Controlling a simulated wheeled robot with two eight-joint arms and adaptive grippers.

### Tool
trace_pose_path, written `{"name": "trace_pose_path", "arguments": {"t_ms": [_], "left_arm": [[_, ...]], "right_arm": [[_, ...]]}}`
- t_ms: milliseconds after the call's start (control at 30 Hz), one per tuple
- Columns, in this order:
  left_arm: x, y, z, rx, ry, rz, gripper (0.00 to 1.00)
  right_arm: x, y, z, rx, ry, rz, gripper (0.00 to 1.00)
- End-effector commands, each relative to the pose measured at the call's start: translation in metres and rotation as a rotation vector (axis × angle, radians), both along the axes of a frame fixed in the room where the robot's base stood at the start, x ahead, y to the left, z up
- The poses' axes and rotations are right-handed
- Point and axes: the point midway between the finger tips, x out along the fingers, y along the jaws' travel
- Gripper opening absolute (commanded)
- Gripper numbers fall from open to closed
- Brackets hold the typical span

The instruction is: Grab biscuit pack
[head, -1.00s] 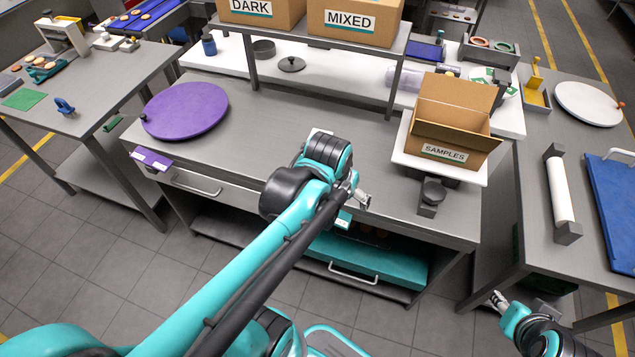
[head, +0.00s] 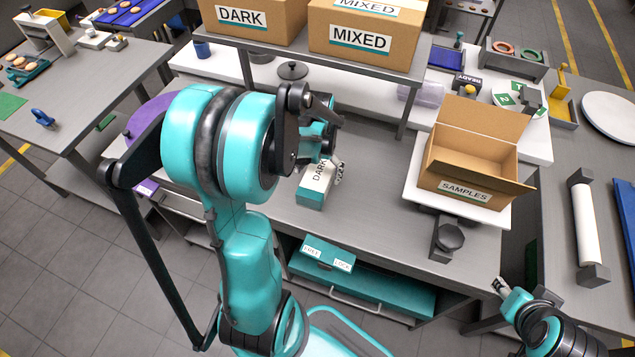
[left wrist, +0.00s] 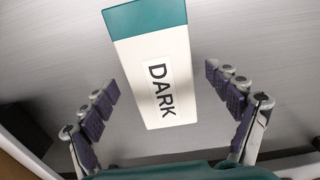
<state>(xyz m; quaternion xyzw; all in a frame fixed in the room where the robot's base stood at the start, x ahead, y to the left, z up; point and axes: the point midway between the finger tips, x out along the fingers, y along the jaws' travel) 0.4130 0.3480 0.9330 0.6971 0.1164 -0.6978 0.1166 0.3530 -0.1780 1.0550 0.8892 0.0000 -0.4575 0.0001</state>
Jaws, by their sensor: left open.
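The biscuit pack (head: 311,193), a white and teal box lettered DARK, lies on the grey worktable in front of the shelf. In the left wrist view the pack (left wrist: 152,72) shows between and ahead of the two fingers. My left gripper (head: 330,168) is at the pack's far end in the head view. In the left wrist view this gripper (left wrist: 168,112) is open, with clear gaps on both sides of the pack. My right gripper (head: 500,287) is low at the right, away from the pack; its fingers are too small to judge.
An open SAMPLES carton (head: 470,165) stands on a white plate at the right of the table. DARK (head: 250,20) and MIXED (head: 362,35) cartons sit on the raised shelf behind. A purple disc (head: 142,120) is partly behind my left arm.

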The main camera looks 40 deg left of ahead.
Motion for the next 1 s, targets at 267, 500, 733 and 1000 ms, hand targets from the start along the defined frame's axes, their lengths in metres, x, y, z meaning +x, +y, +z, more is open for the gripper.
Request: {"name": "trace_pose_path", "arguments": {"t_ms": [267, 500, 733, 1000], "left_arm": [[0.0, 0.0, -0.029, 0.0, -0.001, 0.0, 0.89], [0.0, 0.0, -0.028, 0.0, -0.001, 0.0, 0.6], [0.0, 0.0, -0.028, 0.0, -0.001, -0.001, 0.3], [0.0, 0.0, -0.024, 0.0, -0.001, -0.001, 0.3]], "right_arm": [[0.0, 0.0, -0.013, 0.0, 0.0, 0.0, 0.4], [0.0, 0.0, -0.012, 0.0, 0.0, 0.0, 0.4], [0.0, 0.0, -0.012, 0.0, 0.0, 0.0, 0.4], [0.0, 0.0, -0.01, 0.0, 0.0, 0.0, 0.4]]}}
